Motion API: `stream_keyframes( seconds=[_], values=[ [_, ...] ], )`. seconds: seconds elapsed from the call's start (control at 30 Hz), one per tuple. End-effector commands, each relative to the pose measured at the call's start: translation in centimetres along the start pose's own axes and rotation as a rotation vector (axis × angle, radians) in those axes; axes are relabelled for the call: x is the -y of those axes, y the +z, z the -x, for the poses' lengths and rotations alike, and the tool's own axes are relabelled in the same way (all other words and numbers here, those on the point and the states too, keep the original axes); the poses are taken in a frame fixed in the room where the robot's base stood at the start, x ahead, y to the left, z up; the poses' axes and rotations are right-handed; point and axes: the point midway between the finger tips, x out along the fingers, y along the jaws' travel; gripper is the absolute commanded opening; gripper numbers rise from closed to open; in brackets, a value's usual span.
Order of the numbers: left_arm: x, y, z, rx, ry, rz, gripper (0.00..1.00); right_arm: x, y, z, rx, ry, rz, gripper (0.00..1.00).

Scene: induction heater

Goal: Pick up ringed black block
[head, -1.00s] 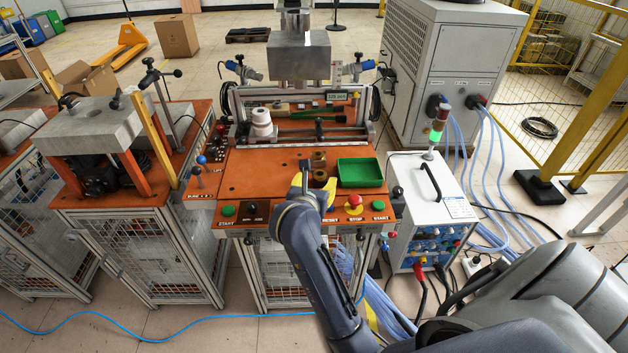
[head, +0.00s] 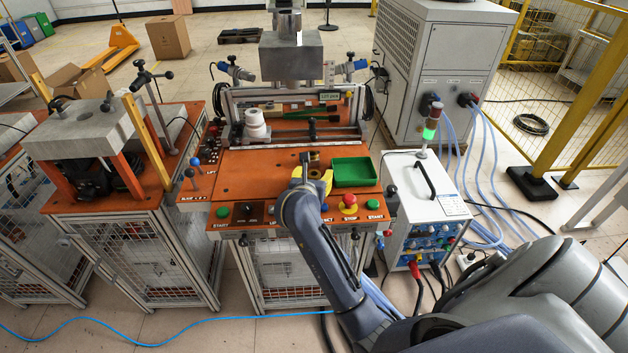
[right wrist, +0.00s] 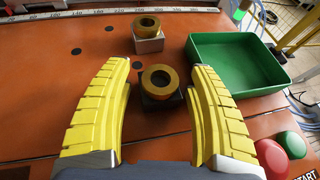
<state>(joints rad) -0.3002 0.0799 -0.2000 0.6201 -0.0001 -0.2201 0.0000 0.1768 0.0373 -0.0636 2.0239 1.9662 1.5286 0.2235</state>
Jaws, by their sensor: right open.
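The ringed black block (right wrist: 161,101) sits on the orange bench top, a dark block with a brass-coloured ring on its top. In the right wrist view it stands between and slightly beyond the middle of my right gripper's (right wrist: 163,72) two yellow fingers, with space on both sides. My right gripper is open and empty. In the head view the gripper (head: 316,172) is low over the bench, around the nearer block, which its arm and fingers partly hide. A second ringed block (right wrist: 148,42), light grey, stands farther back. My left gripper is not in view.
A green tray (head: 336,184) lies just right of the blocks. Push buttons, including a red stop button (head: 349,199), line the bench's front edge. Bench left of the blocks is clear.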

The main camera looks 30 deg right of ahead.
Motion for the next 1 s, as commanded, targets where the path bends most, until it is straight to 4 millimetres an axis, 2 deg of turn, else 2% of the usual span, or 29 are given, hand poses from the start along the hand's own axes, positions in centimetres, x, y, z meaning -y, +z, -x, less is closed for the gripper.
stream_keyframes(
  seconds=[0.1,0.63,1.0],
  values=[
    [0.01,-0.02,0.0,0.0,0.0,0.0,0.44,0.0,0.02,0.01,0.0,0.0,0.0,0.6],
    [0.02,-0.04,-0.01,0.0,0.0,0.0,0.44,-0.01,0.01,0.03,0.0,0.0,0.0,0.0],
    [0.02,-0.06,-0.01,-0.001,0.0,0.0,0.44,-0.01,0.11,0.06,0.002,0.0,0.0,0.0]
  ],
)
